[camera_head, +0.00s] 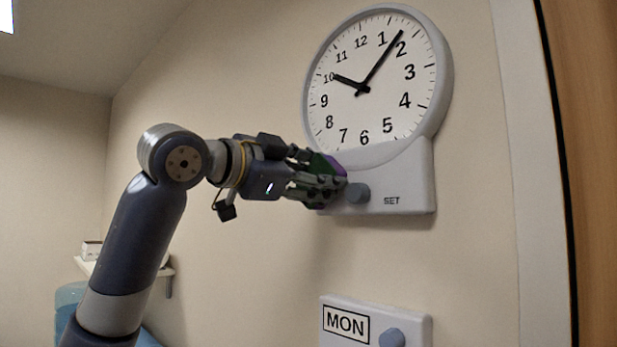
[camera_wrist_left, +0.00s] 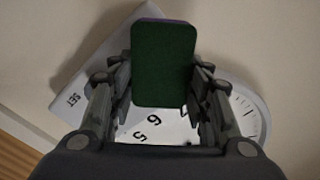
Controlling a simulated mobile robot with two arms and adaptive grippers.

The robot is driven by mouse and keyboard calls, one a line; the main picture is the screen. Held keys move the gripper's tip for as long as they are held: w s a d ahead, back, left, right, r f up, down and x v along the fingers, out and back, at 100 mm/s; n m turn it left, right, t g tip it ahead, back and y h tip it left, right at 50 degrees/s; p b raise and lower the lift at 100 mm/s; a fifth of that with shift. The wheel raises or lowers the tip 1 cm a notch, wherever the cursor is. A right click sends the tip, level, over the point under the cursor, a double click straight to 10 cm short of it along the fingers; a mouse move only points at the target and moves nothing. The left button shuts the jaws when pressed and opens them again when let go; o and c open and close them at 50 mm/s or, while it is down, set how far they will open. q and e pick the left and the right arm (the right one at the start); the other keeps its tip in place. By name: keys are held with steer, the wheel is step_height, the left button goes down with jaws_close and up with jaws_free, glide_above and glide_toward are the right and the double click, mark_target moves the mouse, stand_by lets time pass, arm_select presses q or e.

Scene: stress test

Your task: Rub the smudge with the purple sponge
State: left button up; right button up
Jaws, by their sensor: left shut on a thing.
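My left gripper (camera_head: 330,184) is shut on the purple sponge (camera_head: 328,165), which shows mostly as a dark green face with a little purple. In the left wrist view the sponge (camera_wrist_left: 164,64) sits between the two fingers, green side facing the camera, with a thin purple edge on top. The gripper is at the lower left of the wall clock's base, close to the grey knob (camera_head: 357,194). I cannot tell whether the sponge touches the clock. No smudge can be made out. My right gripper is not in view.
The white wall clock (camera_head: 422,160) hangs with its SET panel below the dial. A MON panel (camera_head: 375,318) with a grey knob is lower on the wall. A door frame (camera_head: 535,200) stands at right. A small shelf (camera_head: 150,268) is at lower left.

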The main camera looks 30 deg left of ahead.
arm_select(q)
steer(key=shift+s+d+f, duration=0.1)
steer(key=shift+s+d, duration=0.1)
steer(key=shift+d, duration=0.65)
steer(key=shift+w+a, duration=0.3)
steer(key=shift+a, duration=0.65)
steer(key=shift+w+a, duration=0.3)
steer(key=shift+a, duration=0.6)
steer(key=v, duration=0.6)
steer(key=shift+b, duration=0.35)
steer(key=v, duration=0.3)
steer(key=shift+s, duration=0.1)
